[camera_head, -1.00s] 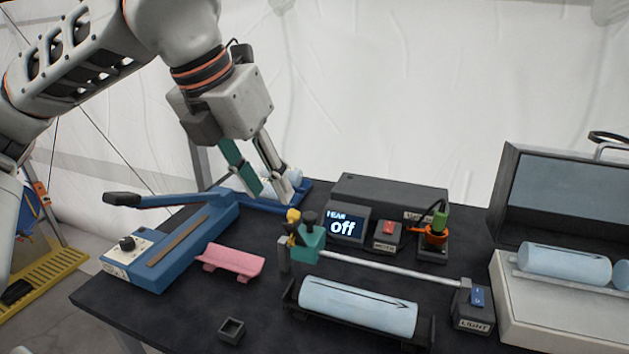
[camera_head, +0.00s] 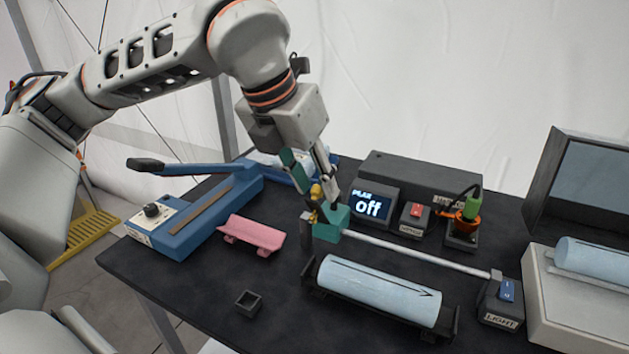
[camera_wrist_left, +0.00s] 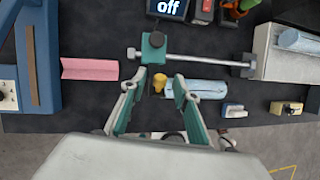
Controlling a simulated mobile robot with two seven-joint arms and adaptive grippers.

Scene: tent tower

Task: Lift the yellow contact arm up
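The yellow contact arm (camera_head: 315,192) is a small yellow piece beside the teal carriage block (camera_head: 331,222) on a metal rail. Whether a finger touches the yellow piece cannot be told.
A pale blue cylinder (camera_head: 379,290) lies in a black cradle in front of the rail. A display reading "off" (camera_head: 369,206) and a red switch (camera_head: 416,211) stand behind. A pink rest (camera_head: 253,234) and a blue sealer (camera_head: 196,220) are left.

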